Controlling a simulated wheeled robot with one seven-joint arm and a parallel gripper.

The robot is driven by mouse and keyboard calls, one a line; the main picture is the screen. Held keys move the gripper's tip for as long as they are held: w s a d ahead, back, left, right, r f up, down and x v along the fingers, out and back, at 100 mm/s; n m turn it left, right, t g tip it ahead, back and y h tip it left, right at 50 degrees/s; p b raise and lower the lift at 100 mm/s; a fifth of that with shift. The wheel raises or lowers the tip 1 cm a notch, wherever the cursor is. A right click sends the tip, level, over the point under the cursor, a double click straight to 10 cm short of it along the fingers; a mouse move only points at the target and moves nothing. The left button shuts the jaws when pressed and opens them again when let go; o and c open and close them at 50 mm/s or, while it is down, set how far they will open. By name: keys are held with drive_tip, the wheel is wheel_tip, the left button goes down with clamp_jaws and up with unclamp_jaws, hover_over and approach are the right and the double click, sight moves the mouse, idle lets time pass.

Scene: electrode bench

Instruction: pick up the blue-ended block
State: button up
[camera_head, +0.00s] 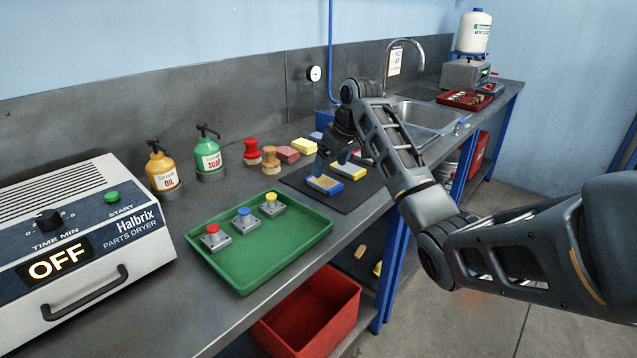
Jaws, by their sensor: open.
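The blue-ended block (323,184) lies on the dark mat (335,203), near its front left part. It has a tan top and a blue edge. My gripper (332,166) is open just above and behind this block, fingers pointing down. I cannot tell whether a fingertip touches it. A yellow-ended block (351,171) lies on the mat just right of it. A red-edged block behind is partly hidden by my gripper and arm.
A green tray (315,240) with three coloured-knob pieces stands to the left front. Oil (163,173) and soap (208,158) bottles, stamp-like brushes (270,160) and sponges (288,155) stand behind. A sink (425,117) is at the right. A dryer (75,240) fills the left.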

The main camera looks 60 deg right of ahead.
sight(324, 181)
drive_tip(key=p+x, duration=0.1)
drive_tip(key=x, duration=0.5)
drive_tip(key=shift+s+d, duration=0.1)
drive_tip(key=shift+d, duration=0.1)
drive_tip(key=c, duration=1.6)
drive_tip(key=shift+r, duration=0.1)
clamp_jaws()
drive_tip(key=shift+r, duration=0.6)
wheel_tip(324, 181, up, 2)
drive_tip(key=shift+r+b, duration=0.25)
drive_tip(key=shift+b, duration=0.15)
drive_tip(key=s+d+r+b, duration=0.1)
drive_tip(key=s+d+r, duration=0.5)
drive_tip(key=s, duration=0.4)
drive_tip(key=shift+r+b, duration=0.4)
drive_tip(key=shift+r, duration=0.25)
